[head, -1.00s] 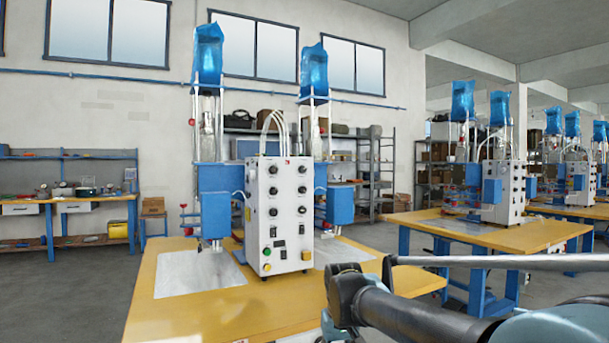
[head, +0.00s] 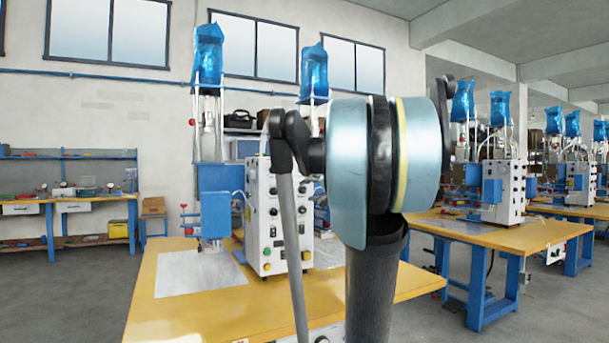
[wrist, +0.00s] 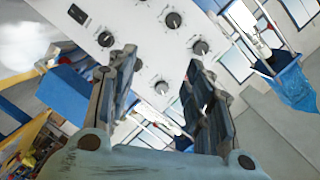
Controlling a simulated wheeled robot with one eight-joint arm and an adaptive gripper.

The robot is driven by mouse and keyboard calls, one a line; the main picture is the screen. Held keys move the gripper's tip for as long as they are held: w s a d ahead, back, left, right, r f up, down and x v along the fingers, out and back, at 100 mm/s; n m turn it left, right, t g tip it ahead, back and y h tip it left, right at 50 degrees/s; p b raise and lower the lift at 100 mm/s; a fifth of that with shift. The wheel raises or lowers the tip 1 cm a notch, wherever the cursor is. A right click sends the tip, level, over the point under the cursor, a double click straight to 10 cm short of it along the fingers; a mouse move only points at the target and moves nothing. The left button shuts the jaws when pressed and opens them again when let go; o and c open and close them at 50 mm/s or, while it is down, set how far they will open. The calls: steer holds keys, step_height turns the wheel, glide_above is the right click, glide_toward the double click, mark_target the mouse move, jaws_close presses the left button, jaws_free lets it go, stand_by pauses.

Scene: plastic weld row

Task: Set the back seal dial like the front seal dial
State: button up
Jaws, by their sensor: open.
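The white control box (head: 262,235) stands on the yellow table, with a column of black dials (head: 273,211) showing on its face; the right part of the face is hidden behind my arm. In the wrist view the white panel (wrist: 140,40) is tilted and carries dark dials, among them one at the top (wrist: 173,20), one at the right (wrist: 200,47) and one at the left (wrist: 106,39). I cannot tell which are the front and back seal dials, nor read their settings. My gripper (wrist: 160,68) is open and empty, facing the panel; in the head view it is hidden.
More machine tables (head: 500,230) stand at the right, and a workbench (head: 80,200) at the far left.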

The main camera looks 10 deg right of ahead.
mark_target(304, 170)
steer(key=w+d+r+m+t+h, duration=0.2)
steer(key=w+d+r+m+t, duration=0.1)
steer(key=w+d+r, duration=0.25)
steer(key=x, duration=1.6)
steer(key=shift+w+a, duration=0.1)
steer(key=shift+a, duration=0.25)
steer(key=c, duration=1.1)
